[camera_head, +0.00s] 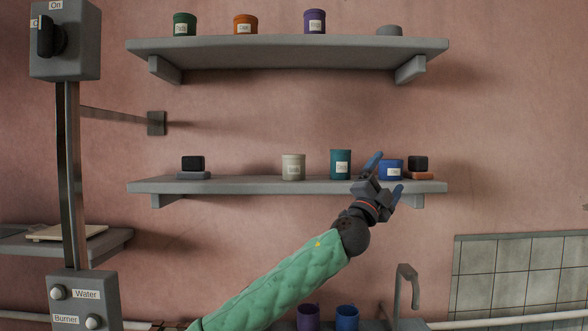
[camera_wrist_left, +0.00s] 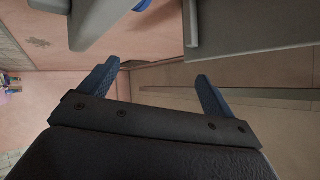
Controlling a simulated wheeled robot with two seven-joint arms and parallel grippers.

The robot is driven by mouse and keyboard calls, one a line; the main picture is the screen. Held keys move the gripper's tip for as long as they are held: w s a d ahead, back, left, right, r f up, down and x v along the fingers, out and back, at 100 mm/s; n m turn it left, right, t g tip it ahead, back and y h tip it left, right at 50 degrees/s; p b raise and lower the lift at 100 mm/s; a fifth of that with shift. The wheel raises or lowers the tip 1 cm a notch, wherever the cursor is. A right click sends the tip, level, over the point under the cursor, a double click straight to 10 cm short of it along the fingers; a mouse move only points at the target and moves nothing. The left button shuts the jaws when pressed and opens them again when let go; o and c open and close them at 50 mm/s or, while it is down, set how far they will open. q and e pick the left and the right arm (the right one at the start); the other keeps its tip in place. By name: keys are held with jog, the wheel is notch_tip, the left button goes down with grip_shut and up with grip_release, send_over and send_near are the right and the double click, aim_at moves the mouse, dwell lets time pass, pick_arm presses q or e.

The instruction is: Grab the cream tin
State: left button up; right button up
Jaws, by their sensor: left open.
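The cream tin (camera_head: 293,167), a small pale cylinder with a white label, stands upright on the lower grey shelf (camera_head: 235,186). A taller teal tin (camera_head: 340,164) stands to its right. My left gripper (camera_head: 385,176) is at the right part of that shelf, overlapping the blue tin (camera_head: 391,168) in the picture and well right of the cream tin. Its blue fingers are spread, with nothing between them in the left wrist view (camera_wrist_left: 155,75). The cream tin cannot be made out in the wrist view. My right gripper is in neither view.
Black blocks on small bases stand at the left (camera_head: 193,164) and right (camera_head: 418,164) of the lower shelf. The upper shelf (camera_head: 290,48) holds green, orange and purple tins. A switch post (camera_head: 71,160) stands at left. A purple mug (camera_head: 308,317) and blue mug (camera_head: 347,317) are below.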

pick_arm(q)
jog(key=d+r+m+g+h, duration=0.3)
jog(key=d+r+m+g, duration=0.5)
jog(key=m+g, duration=0.55)
jog(key=w+a+r+m+t+y, duration=0.4)
jog(key=w+a+r+y, duration=0.1)
jog(key=w+y, duration=0.3)
jog(key=n+g+y, duration=0.2)
jog(key=n+y, duration=0.6)
jog(key=y, duration=0.7)
send_over(294, 165)
jog(key=d, duration=0.1)
notch_tip(294, 165, down, 5)
jog(key=shift+w+a+f+h+p, duration=0.1)
jog(key=shift+w+f+h+p, duration=0.3)
jog(key=shift+f, duration=0.2)
jog(key=shift+w+f, duration=0.2)
jog(key=shift+f, duration=0.1)
jog(key=p+x, duration=0.2)
jog(key=x, duration=0.2)
jog(key=shift+a+p, duration=0.2)
jog(key=shift+p, duration=0.15)
jog(key=shift+w+f, duration=0.2)
jog(key=shift+f, duration=0.15)
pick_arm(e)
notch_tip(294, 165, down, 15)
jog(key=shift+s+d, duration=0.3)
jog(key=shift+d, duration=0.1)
